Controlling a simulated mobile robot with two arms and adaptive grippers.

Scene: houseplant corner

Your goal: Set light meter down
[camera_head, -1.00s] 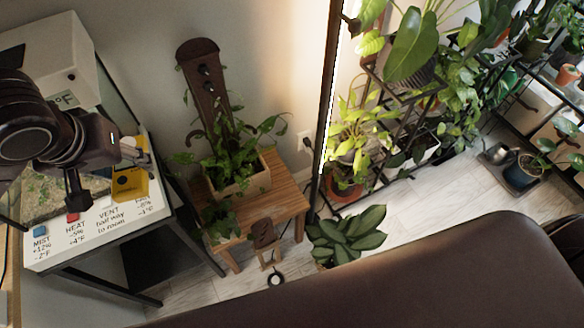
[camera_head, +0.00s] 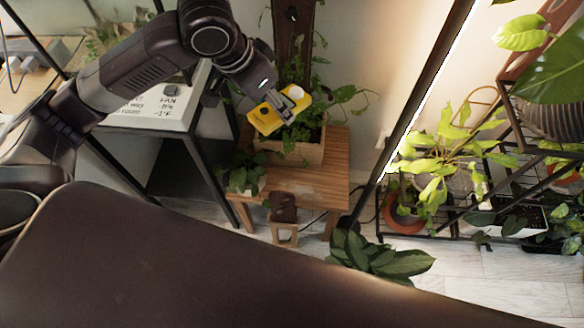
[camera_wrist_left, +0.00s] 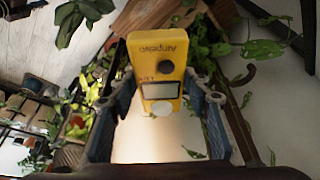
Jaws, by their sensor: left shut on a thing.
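The yellow light meter (camera_head: 266,120) is held in the air by my left gripper (camera_head: 287,104), in front of the planter in the head view. Its body shows on both sides of the fingers, with a white dome at its right end. In the left wrist view the light meter (camera_wrist_left: 160,62) sits between the two fingers (camera_wrist_left: 160,95), with a dark knob, a display and upside-down lettering facing the camera. My right gripper is not in view.
A wooden side table (camera_head: 320,180) below bears a planter box (camera_head: 301,152) with a trellised climber. Its front right top is bare. A small wooden stand (camera_head: 285,232) is in front. The white labelled terrarium panel (camera_head: 150,112) is left; a plant rack (camera_head: 450,238) is right.

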